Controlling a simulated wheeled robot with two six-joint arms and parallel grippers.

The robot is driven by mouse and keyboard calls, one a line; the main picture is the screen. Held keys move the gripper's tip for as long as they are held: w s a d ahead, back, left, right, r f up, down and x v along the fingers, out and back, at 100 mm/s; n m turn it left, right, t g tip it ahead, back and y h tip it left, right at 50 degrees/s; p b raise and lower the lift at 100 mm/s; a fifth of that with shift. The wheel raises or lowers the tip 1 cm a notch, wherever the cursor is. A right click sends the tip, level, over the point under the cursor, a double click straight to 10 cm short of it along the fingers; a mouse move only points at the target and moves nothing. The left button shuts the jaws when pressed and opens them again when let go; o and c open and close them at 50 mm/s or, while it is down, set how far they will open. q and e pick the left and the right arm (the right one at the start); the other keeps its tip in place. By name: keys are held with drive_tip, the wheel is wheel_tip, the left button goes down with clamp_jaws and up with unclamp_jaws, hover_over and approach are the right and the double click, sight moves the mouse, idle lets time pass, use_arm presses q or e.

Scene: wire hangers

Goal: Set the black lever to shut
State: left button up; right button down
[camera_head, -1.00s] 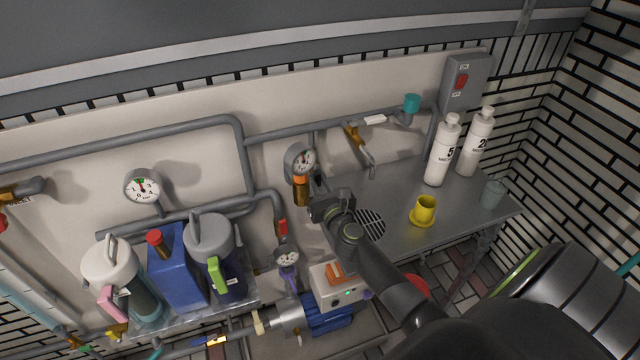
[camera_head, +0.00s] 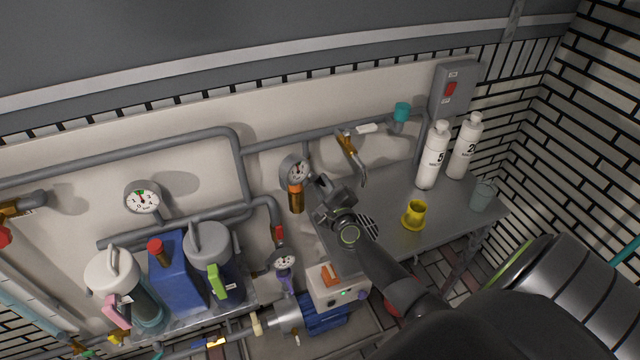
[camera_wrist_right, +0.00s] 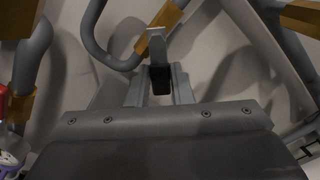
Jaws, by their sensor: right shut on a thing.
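The black lever (camera_wrist_right: 160,79) shows in the right wrist view as a small dark piece between the two grey fingers. My right gripper (camera_wrist_right: 160,90) is shut on it. A flat grey piece and a brass valve part (camera_wrist_right: 165,22) lie just beyond the fingertips. My left gripper is not in view.
A brass tap (camera_head: 347,145) with a spout is to the right on the wall pipe. A pump with an orange switch (camera_head: 330,276) is below. Lidded canisters (camera_head: 212,262) stand at left.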

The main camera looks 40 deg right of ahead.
drive_tip(key=n, duration=0.1)
drive_tip(key=r+n+p, duration=0.1)
drive_tip(key=n, duration=0.1)
drive_tip(key=n+p, duration=0.1)
drive_tip(key=shift+s+d+r+n, duration=0.1)
drive_tip(key=shift+d+r+n, duration=0.1)
drive_tip(key=shift+d+n, duration=0.15)
drive_tip(key=shift+d+r+n+p, duration=0.1)
drive_tip(key=shift+r+n+p, duration=0.15)
drive_tip(key=shift+n+p, duration=0.7)
drive_tip(key=shift+d+r+n+p, duration=0.1)
drive_tip(key=shift+r+n+p, duration=0.3)
drive_tip(key=shift+n, duration=0.9)
drive_tip(key=shift+f, duration=0.15)
drive_tip(key=c, duration=1.3)
unclamp_jaws()
drive_tip(key=shift+s+a, duration=0.1)
drive_tip(key=shift+s, duration=0.05)
drive_tip(key=shift+b+v, duration=0.5)
drive_tip(key=shift+v, duration=8.1)
